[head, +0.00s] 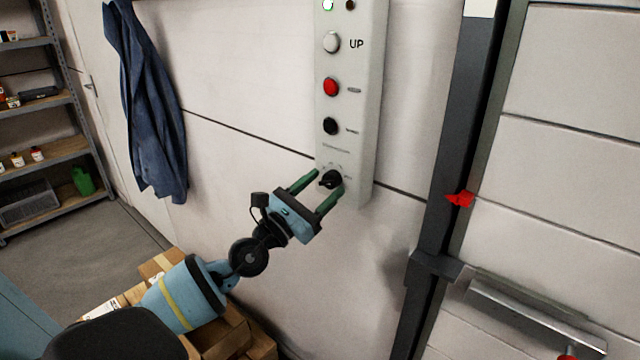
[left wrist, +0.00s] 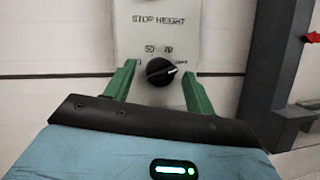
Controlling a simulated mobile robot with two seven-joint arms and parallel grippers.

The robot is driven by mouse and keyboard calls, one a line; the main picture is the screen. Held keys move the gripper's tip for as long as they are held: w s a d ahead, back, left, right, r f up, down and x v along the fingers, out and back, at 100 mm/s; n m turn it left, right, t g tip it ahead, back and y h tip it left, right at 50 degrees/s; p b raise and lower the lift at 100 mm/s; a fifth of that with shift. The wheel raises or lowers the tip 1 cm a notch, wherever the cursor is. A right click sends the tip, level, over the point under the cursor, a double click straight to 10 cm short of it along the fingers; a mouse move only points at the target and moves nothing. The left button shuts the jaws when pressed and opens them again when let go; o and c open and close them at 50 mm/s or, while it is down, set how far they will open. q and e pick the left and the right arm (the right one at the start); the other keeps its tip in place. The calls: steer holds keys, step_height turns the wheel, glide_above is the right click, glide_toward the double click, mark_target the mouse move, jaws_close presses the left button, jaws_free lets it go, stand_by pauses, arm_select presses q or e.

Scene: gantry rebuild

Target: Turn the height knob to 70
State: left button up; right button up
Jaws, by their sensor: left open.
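The height knob (head: 330,179) is a black round knob at the bottom of the pale control panel (head: 352,100). In the left wrist view the knob (left wrist: 160,71) sits below the words STOP HEIGHT, with marks 50 and 70 above it. Its white pointer line points to the right and slightly up, clockwise past the 70 mark. Side marks are partly hidden by the fingers. My left gripper (head: 327,180) is open, its green fingers on either side of the knob; in the left wrist view gaps show between fingers (left wrist: 158,74) and knob. My right gripper is not in view.
Above the knob are a black button (head: 330,126), a red button (head: 331,87) and a white UP button (head: 331,43). A dark door rail (head: 440,150) with a red piece (head: 460,199) stands to the right. Cardboard boxes (head: 225,335) lie below my left arm. A blue coat (head: 150,105) hangs left.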

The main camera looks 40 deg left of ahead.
arm_select(q)
steer(key=shift+w+r, duration=0.1)
steer(key=shift+w, duration=0.15)
steer(key=c, duration=1)
steer(key=shift+o, duration=0.2)
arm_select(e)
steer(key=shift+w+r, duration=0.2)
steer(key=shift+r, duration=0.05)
